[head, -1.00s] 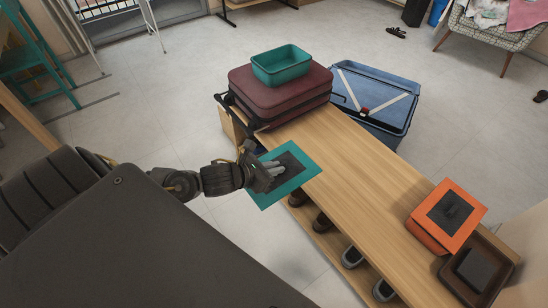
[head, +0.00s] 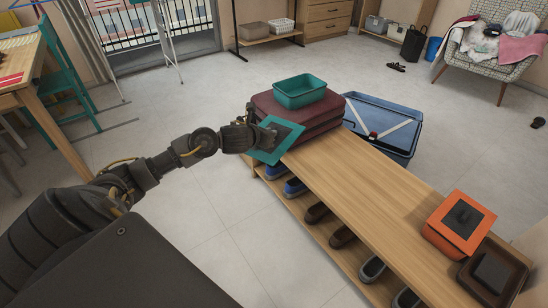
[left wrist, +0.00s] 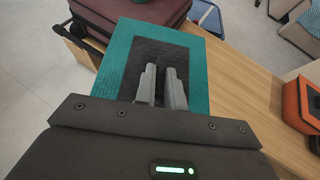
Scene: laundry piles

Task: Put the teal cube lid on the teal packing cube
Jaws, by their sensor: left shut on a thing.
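The teal packing cube (head: 301,99) is an open box sitting upright on top of the closed maroon suitcase (head: 275,110), at the far end of the bench. My left gripper (head: 268,135) is shut on the teal cube lid (head: 263,155), a flat teal square with a dark centre panel. The lid is tilted in the head view, in front of and below the cube, and apart from it. In the left wrist view my gripper's fingers (left wrist: 161,88) meet over the dark panel of the lid (left wrist: 118,62). My right gripper is not in view.
The wooden bench (head: 355,190) has a bare middle and shoes on its lower shelf. A lidded orange box (head: 446,248) and a brown tray (head: 519,262) stand at its near right end.

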